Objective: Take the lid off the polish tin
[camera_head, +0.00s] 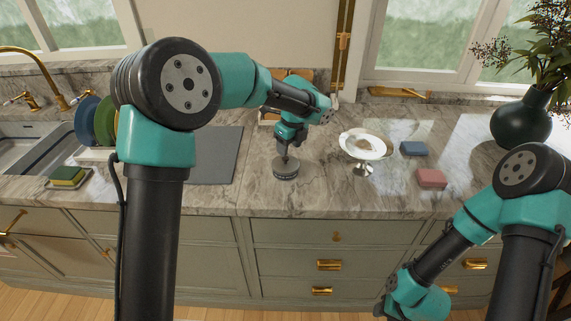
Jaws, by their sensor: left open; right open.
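A round, low grey polish tin (286,174) stands on the marble counter near its front edge, in the middle of the head view. Its lid (284,165) appears to be its darker top; the seam is too small to make out. My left gripper (287,157) points down from above, with its open fingertips at the top of the tin. I cannot tell whether they touch it. My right arm bends down at the lower right, in front of the drawers, and its gripper is out of view.
A white footed dish (367,145), a blue block (413,148) and a pink block (432,178) stand right of the tin. A dark vase (521,122) is far right. A grey mat (217,160), sponge (68,174), plates (88,120) and sink are left.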

